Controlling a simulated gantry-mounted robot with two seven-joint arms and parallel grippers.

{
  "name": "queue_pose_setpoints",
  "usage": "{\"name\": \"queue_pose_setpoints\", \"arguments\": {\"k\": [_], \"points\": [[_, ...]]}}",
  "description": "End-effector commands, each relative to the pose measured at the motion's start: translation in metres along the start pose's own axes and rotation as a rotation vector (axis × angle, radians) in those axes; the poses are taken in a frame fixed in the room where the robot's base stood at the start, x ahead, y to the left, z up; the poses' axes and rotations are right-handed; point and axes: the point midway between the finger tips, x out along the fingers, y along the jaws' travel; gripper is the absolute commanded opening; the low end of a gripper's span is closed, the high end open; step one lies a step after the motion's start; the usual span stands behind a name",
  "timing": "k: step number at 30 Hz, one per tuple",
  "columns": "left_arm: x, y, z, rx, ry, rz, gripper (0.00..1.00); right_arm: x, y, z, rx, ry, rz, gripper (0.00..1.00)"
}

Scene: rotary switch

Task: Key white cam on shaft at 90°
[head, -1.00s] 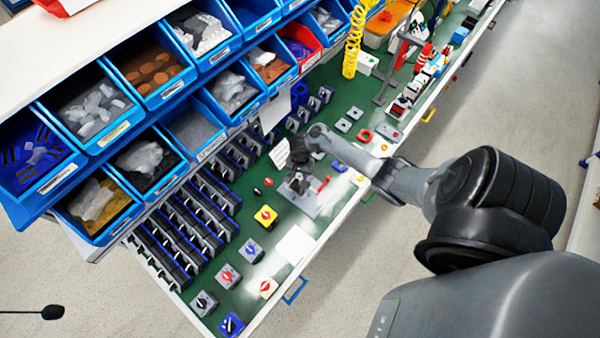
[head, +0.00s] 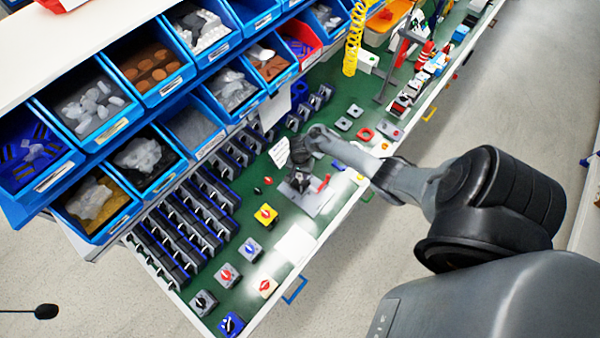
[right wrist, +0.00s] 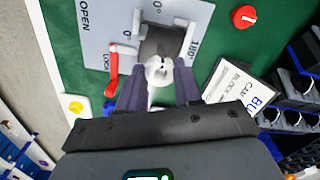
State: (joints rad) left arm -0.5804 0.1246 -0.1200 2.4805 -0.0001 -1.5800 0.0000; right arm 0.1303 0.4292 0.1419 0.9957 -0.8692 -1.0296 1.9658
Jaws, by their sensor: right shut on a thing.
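My right gripper (right wrist: 160,88) is shut on the white cam (right wrist: 158,70), gripped at the fingertips in the right wrist view. The cam is over or at the near side of the dark block of the grey fixture (right wrist: 165,40); I cannot tell whether it touches the shaft, which is hidden. The fixture plate (right wrist: 100,22) carries the marks OPEN, LOCK, 0° and 180°. A red lever (right wrist: 112,72) stands at its left side, by the LOCK mark. In the head view my right gripper (head: 299,168) is above the fixture plate (head: 318,201). My left gripper is not in view.
A white printed card (right wrist: 238,88) lies right of the fixture. A red knob (right wrist: 245,17) is beyond it. Several switches, among them a yellow one (head: 265,214), line the green bench top. Blue bins (head: 95,105) rise behind rows of dark modules (head: 200,205).

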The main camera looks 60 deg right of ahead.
Motion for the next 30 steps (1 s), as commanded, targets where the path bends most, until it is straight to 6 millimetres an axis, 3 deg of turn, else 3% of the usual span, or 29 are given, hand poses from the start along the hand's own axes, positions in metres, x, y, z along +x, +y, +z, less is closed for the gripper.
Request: {"name": "queue_pose_setpoints", "arguments": {"k": [9, 10, 15, 25, 30], "points": [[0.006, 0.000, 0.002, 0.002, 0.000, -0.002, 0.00, 0.010, 0.000, 0.000, 0.000, -0.001, 0.001, 0.06], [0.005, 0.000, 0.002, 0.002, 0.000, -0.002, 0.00, 0.009, 0.000, 0.000, 0.000, 0.000, 0.001, 0.37], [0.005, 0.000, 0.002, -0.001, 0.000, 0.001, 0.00, 0.009, 0.000, 0.000, 0.000, 0.000, 0.001, 0.63], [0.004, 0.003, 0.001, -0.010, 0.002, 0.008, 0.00, 0.007, 0.000, 0.000, 0.001, 0.000, 0.000, 0.64], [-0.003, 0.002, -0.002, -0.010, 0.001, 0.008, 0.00, -0.008, 0.000, 0.000, 0.000, -0.001, -0.001, 0.64]]}}
